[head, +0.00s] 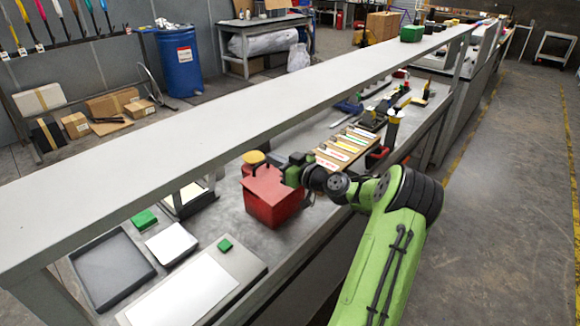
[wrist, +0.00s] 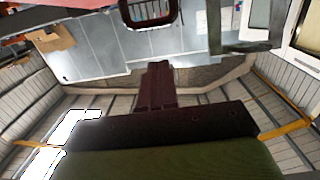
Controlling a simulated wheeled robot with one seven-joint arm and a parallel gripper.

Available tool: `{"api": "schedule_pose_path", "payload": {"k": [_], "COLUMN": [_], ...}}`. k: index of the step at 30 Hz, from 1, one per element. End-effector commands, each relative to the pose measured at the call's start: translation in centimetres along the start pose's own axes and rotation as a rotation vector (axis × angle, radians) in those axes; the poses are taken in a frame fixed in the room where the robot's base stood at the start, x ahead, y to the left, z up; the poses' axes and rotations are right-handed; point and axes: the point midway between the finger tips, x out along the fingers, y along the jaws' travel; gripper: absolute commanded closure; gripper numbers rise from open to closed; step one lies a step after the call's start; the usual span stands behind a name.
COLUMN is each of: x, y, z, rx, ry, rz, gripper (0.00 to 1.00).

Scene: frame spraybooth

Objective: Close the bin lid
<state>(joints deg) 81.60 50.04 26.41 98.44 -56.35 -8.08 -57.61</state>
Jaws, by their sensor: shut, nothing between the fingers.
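A red bin (head: 272,203) stands on the grey bench, left of my arm. Its top looks sloped, with a dark handle-like loop (head: 258,163) at its upper edge. I cannot tell how far its lid is open. My gripper (head: 291,174) is at the bin's upper right side, very close to it; whether it touches is unclear. In the wrist view my gripper's dark fingers (wrist: 157,68) are together and hold nothing. A dark red loop (wrist: 150,12) shows ahead of them at the top edge; I cannot tell whether it belongs to the bin.
A long grey shelf (head: 200,125) runs above the bench behind the bin. A rack of coloured cards (head: 347,146) lies right of the bin. A grey tray (head: 112,266) and a white plate (head: 185,295) lie on the left. A floor aisle (head: 510,200) is clear at right.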

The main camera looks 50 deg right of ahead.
Motion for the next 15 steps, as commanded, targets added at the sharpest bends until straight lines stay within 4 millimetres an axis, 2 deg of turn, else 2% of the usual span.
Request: {"api": "schedule_pose_path", "payload": {"k": [1, 3, 6, 15], "x": [1.1, 1.9, 2.9, 3.5], "y": [-0.1, 0.0, -0.1, 0.0], "z": [-0.1, 1.3, 2.2, 2.8], "rx": [0.002, 0.005, 0.003, 0.001], "ry": [0.002, 0.0, 0.0, 0.0], "rz": [-0.004, -0.001, -0.001, 0.0], "gripper": [1.0, 1.0, 1.0, 1.0]}}
